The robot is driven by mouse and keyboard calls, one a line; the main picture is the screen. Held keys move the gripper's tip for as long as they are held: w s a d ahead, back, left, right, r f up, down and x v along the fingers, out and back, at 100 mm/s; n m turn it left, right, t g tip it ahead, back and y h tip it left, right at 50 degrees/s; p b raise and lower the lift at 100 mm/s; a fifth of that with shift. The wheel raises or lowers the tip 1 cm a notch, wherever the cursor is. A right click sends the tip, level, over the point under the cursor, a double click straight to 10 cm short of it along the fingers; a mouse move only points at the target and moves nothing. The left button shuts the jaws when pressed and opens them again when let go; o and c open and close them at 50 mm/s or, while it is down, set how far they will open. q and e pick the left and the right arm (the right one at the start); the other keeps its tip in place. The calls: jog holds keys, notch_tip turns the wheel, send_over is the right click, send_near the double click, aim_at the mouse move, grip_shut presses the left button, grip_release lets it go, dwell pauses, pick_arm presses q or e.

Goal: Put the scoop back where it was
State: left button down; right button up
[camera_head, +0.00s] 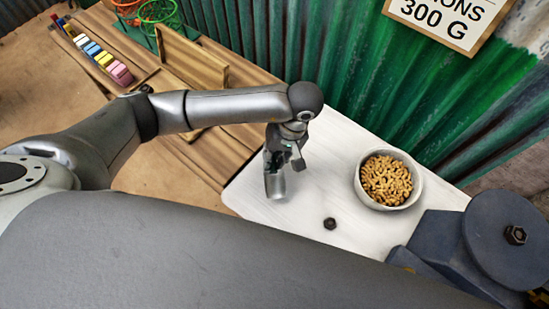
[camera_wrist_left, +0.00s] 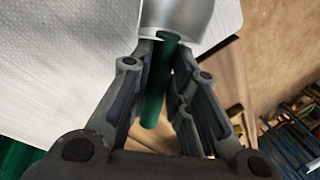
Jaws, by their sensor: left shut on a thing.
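The scoop (camera_wrist_left: 180,18) has a silver metal head and a green handle. My left gripper (camera_wrist_left: 166,70) is shut on the scoop's green handle in the left wrist view. In the head view the scoop's metal head (camera_head: 275,186) hangs below my left gripper (camera_head: 285,158), over or on the left part of the white tabletop (camera_head: 310,165). I cannot tell whether it touches the surface. A grey bowl (camera_head: 416,183) full of brown pellets stands to the right of the scoop. My right gripper is not in view.
A small black nut-like piece (camera_head: 330,224) lies on the white top. A dark blue machine (camera_head: 440,245) stands at the right. A wooden bench (camera_head: 215,155) lies at the left, with colored blocks (camera_head: 100,57) behind. A green corrugated wall (camera_head: 400,90) closes the back.

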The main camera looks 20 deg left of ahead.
aim_at(275, 160)
pick_arm(q)
jog(key=shift+w+f, duration=0.35)
jog(key=shift+f, duration=0.1)
notch_tip(275, 160, down, 2)
jog(key=shift+f+p, duration=0.1)
jog(key=shift+p, duration=0.5)
jog(key=shift+f, duration=0.4)
jog(key=shift+f, duration=0.15)
jog(key=c, duration=1.4)
grip_release()
jog(key=shift+o, duration=0.2)
